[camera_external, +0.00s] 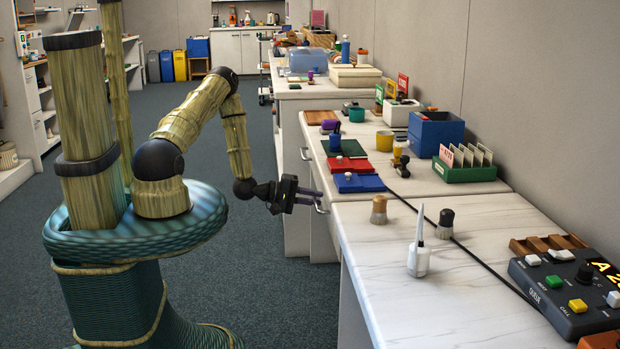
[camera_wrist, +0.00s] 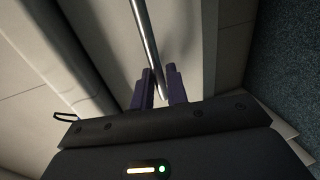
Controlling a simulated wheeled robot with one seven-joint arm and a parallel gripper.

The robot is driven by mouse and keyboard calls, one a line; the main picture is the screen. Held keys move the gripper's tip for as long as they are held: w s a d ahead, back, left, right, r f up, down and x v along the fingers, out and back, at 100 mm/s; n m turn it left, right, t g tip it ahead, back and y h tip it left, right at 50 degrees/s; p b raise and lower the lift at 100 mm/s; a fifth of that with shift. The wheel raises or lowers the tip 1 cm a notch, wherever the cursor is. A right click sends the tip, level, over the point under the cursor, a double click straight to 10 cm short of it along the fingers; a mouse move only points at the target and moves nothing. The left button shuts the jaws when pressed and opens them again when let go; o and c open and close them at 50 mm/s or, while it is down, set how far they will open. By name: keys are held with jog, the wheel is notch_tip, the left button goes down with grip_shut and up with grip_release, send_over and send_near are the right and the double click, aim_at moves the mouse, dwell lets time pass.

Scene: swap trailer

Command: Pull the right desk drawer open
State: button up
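The desk's pale drawer handle (camera_external: 322,207) is a thin metal bar on the front below the white worktop, right at my gripper's tips. My gripper (camera_external: 313,198) reaches in from the left, level with the front. In the wrist view the handle (camera_wrist: 148,40) runs down from the top as a bright slanted bar and passes between the two purple fingers of my gripper (camera_wrist: 160,83). The fingers are close together, one on each side of the bar, and look shut on it. The drawer's own front is mostly hidden, and I cannot tell whether it stands out.
A second handle (camera_external: 305,154) sits farther back on the desk row. The worktop (camera_external: 400,300) carries a white bottle (camera_external: 419,255), two brushes and a control box (camera_external: 565,290). The carpet (camera_external: 270,290) in front of the desks is clear.

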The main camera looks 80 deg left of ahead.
jog(key=shift+w, duration=0.4)
grip_shut()
jog(key=shift+s, duration=0.15)
jog(key=f+p+v, duration=0.2)
jog(key=v, duration=0.9)
jog(key=s+f+p+v, duration=0.1)
jog(key=f+p+v, duration=0.2)
jog(key=v, duration=0.9)
jog(key=shift+s, duration=0.2)
grip_release()
